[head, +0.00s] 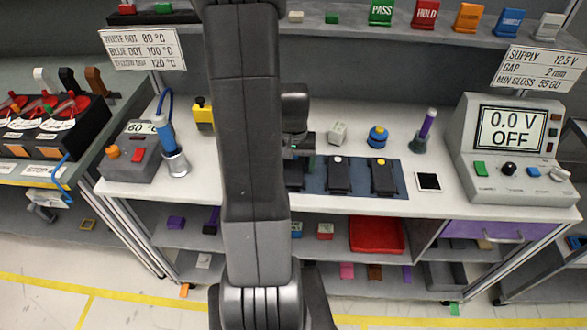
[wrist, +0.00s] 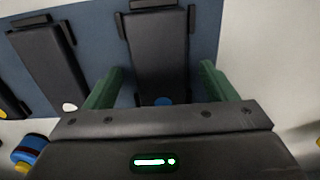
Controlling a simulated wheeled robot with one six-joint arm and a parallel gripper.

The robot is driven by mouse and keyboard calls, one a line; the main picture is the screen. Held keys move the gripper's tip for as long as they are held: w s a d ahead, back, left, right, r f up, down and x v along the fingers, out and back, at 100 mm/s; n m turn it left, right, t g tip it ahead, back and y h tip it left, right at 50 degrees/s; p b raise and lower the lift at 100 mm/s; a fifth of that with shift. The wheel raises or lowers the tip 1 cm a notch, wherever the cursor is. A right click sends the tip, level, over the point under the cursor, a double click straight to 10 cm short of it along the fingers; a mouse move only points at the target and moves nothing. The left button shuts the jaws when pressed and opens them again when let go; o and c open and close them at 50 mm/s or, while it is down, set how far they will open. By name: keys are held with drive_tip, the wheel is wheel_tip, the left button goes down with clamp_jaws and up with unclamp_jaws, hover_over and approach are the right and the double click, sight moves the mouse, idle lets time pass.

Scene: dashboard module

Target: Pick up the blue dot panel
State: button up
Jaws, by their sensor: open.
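The blue dot panel is a dark slab; in the wrist view the panel (wrist: 158,60) lies on a blue mat (wrist: 85,50), its blue dot just showing above my gripper body. My gripper (wrist: 161,72) is open, with one green finger to each side of this panel; I cannot tell how far above it they are. In the head view my gripper (head: 300,153) is over the left end of the mat (head: 357,187), and my arm hides most of this panel (head: 294,178).
The white dot panel (head: 338,178) and yellow dot panel (head: 383,179) lie to the right on the mat. Behind them stand a grey block (head: 337,133) and a blue and yellow knob (head: 377,137). A grey meter unit (head: 515,150) stands at the right.

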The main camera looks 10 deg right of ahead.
drive_tip(key=shift+f, duration=0.2)
drive_tip(key=c, duration=1.1)
drive_tip(key=shift+r, duration=0.15)
